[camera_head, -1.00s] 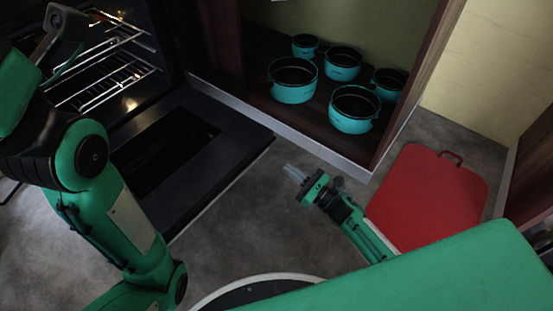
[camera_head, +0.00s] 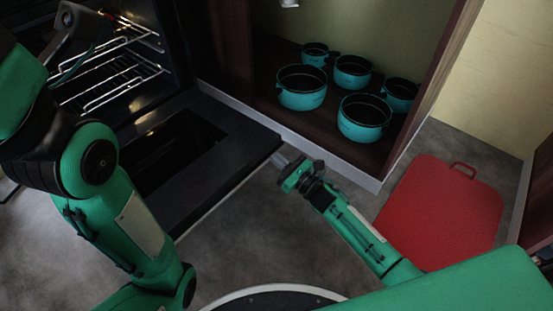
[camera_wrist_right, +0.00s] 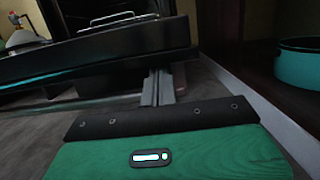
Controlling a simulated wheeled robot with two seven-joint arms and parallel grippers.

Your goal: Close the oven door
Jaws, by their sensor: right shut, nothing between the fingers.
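The oven door (camera_head: 232,160) is a dark panel with a window, folded down and open in front of the oven. It also spans the upper left of the right wrist view (camera_wrist_right: 110,52). My right gripper (camera_head: 279,159) is shut and empty at the door's outer right corner. In the right wrist view its fingertips (camera_wrist_right: 158,82) reach the lower edge of the door, partly hidden by it; I cannot tell whether they touch. My left arm (camera_head: 120,200) crosses the left side of the head view, and its fingers cannot be made out.
The oven racks (camera_head: 110,75) are inside the open oven. An open cabinet to the right holds several teal pots (camera_head: 301,90) behind a pale bottom edge (camera_head: 330,162). A red board (camera_head: 440,215) lies on the floor at right.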

